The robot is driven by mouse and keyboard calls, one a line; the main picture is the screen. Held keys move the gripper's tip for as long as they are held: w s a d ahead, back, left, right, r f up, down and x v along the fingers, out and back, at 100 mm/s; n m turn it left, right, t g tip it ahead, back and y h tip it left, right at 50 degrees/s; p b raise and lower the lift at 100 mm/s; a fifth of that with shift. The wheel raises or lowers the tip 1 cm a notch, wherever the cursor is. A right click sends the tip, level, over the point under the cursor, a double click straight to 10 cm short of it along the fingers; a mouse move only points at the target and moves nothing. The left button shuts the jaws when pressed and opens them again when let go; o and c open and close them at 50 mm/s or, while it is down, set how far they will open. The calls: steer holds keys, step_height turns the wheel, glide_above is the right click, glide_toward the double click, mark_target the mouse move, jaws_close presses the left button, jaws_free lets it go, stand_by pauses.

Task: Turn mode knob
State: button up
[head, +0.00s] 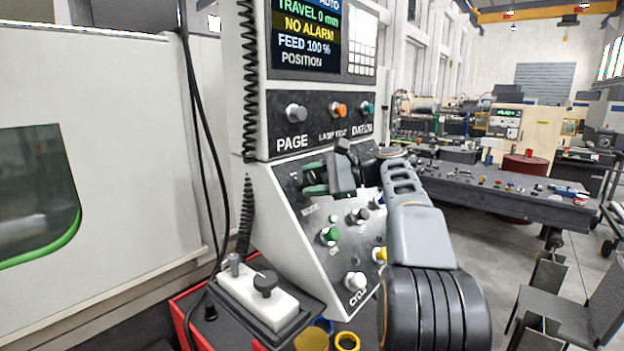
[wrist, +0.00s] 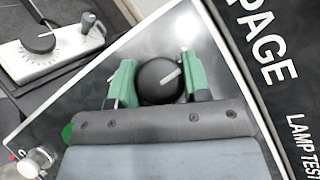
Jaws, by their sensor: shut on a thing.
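The mode knob (wrist: 156,84) is a round black knob with a pale pointer line, which points to the upper right in the wrist view. My gripper (wrist: 160,80) has one green finger on each side of the knob and is shut on it. In the head view my gripper (head: 315,178) is at the upper part of the sloped control panel (head: 301,238), above the partly visible MODE label. There the knob is mostly hidden by the fingers and the dark gripper body.
Below are a green button (head: 329,236) and a white knob (head: 355,281). The PAGE knob (head: 296,113) sits on the panel above. A handwheel box (head: 258,297) stands at lower left. A table (head: 470,193) with small parts and a chair (head: 575,305) are at right.

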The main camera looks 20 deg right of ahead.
stand_by(0.3)
steer(key=o, duration=0.9)
steer(key=v, duration=1.4)
steer(key=shift+a, duration=0.1)
